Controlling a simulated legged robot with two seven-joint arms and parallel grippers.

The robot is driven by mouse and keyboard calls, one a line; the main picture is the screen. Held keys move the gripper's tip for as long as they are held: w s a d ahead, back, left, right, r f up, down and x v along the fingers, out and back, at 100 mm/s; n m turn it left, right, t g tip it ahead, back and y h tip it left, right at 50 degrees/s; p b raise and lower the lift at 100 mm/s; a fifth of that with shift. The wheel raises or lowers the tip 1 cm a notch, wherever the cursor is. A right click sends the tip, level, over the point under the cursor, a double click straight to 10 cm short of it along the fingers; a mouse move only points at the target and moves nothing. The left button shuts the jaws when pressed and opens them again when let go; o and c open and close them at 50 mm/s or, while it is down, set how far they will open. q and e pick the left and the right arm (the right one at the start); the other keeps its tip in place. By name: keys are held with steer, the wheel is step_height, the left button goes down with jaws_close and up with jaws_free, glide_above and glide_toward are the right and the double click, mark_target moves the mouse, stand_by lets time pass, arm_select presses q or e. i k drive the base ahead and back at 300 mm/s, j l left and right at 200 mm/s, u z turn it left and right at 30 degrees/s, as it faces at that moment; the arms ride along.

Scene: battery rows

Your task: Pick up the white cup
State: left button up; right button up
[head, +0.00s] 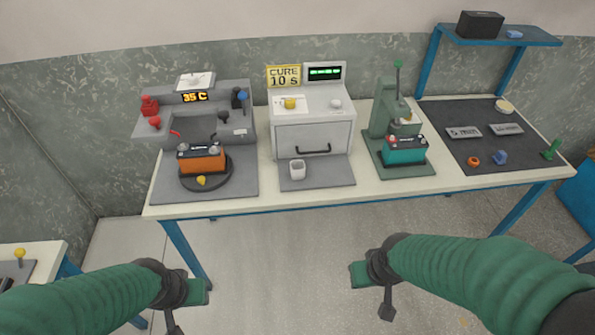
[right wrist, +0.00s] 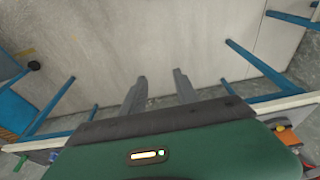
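The white cup (head: 297,170) stands upright on the grey mat (head: 325,174) in front of the white oven-like machine (head: 312,130), at the middle of the bench. My right gripper (head: 386,308) is in front of the bench, well apart from the cup. In the right wrist view its two fingers (right wrist: 160,85) are spread with nothing between them, over bare floor. My left gripper (head: 173,322) is also in front of the bench, far from the cup; its finger opening cannot be made out. The cup does not show clearly in the right wrist view.
Left of the cup, an orange battery (head: 201,160) sits on a round dark plate. Right of it, a teal battery (head: 404,151) sits under a green press (head: 390,108). A dark mat (head: 478,152) with small parts lies far right. The bench's front edge (head: 330,201) beside the cup is clear.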

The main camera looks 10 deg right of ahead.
mark_target(298, 167)
steer(key=i+j+z, duration=0.15)
steer(key=i+j, duration=1.05)
steer(key=i, duration=0.05)
